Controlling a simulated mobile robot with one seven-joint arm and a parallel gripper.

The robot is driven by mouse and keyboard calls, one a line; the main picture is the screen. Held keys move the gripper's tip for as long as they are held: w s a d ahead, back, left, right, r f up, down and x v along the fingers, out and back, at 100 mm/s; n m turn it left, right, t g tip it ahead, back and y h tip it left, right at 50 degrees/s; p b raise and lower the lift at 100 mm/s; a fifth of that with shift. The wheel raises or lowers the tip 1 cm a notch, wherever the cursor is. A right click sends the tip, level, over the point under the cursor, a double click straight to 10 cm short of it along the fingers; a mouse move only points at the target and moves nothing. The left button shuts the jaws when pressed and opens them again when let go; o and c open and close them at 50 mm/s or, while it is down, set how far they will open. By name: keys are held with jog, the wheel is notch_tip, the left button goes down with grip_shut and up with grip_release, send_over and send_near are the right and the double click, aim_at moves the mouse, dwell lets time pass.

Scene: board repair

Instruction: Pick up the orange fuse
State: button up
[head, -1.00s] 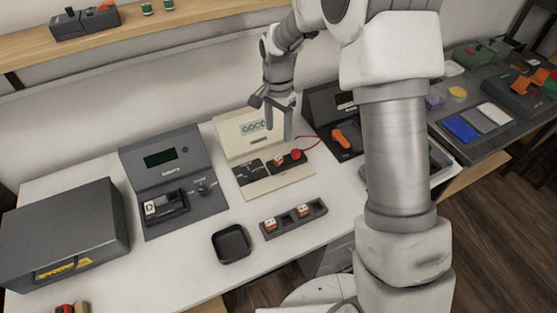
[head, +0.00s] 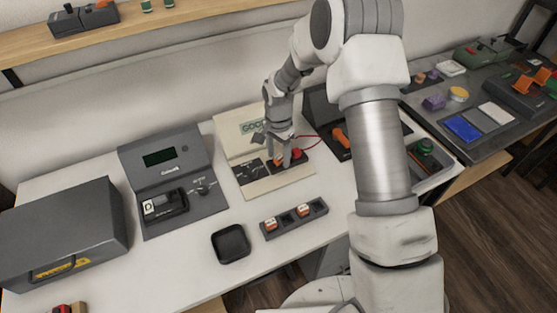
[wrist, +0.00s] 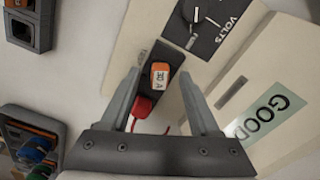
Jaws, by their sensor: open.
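In the wrist view an orange fuse (wrist: 160,76) with a white label reading 30 A sits in a dark socket strip on the cream tester. My gripper (wrist: 159,82) is open, with one finger on each side of the fuse and a gap visible to both. In the head view my gripper (head: 279,160) is low over the front of the tester (head: 272,188), largely hiding the fuse. Two other orange and white fuses, a left one (head: 270,224) and a right one (head: 303,210), sit in a dark rack (head: 290,228) in front.
A red plug (wrist: 142,106) with a red wire is close beside the fuse, near the left finger. The tester's display (wrist: 270,116) reads GOOD. A black tray (head: 231,244) lies left of the rack. A grey device (head: 165,165) stands left of the tester.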

aim_at(278, 157)
grip_shut()
jog(key=shift+r, duration=0.1)
dwell(0.4)
jog(key=shift+r, duration=0.6)
notch_tip(278, 157, up, 3)
jog(key=shift+r, duration=0.1)
jog(key=s+d+r, duration=0.4)
jog(key=d+r, duration=0.2)
jog(key=d, duration=0.4)
jog(key=shift+s+d+r+p, duration=0.25)
jog(key=shift+s+d+p, duration=0.05)
jog(key=shift+d+p, duration=0.15)
jog(key=shift+a, duration=0.1)
